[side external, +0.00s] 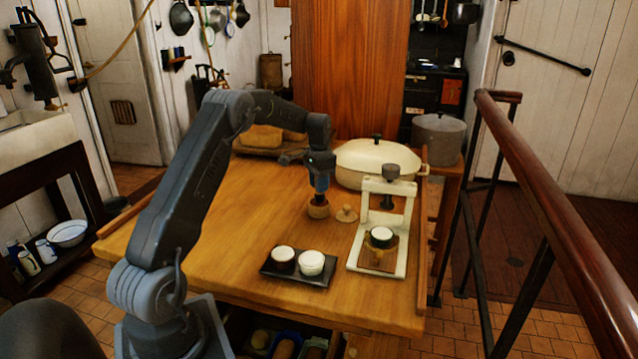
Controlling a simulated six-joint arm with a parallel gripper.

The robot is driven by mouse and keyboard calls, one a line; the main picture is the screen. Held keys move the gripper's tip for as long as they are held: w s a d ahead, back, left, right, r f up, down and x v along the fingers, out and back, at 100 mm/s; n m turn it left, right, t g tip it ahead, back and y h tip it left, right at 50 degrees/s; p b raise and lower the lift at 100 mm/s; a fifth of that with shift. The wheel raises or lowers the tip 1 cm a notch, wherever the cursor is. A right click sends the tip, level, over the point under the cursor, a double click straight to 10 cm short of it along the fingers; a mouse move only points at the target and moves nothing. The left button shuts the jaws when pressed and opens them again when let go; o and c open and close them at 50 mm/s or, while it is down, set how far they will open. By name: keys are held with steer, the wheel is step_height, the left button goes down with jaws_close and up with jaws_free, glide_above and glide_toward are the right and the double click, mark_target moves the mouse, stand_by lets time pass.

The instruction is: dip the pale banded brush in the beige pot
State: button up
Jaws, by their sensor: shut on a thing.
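My gripper (321,183) is upright, pointing down over the right middle of the wooden table, directly above a small tan pot (318,210). It is shut on a slim thing, seemingly the brush (320,197), of which only a short part shows between the fingers and the pot. Its bands are too small to make out. The lower end meets the pot's mouth in the picture; I cannot tell how deep it reaches. A small tan knobbed lid (346,214) lies on the table just right of the pot.
A black tray (305,277) with two white-topped jars (283,256) (311,262) lies in front. A large cream pan (375,164) stands behind. The table's left half is clear.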

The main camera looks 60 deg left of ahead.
steer(key=shift+f, duration=0.6)
stand_by(1.2)
steer(key=shift+r, duration=3.6)
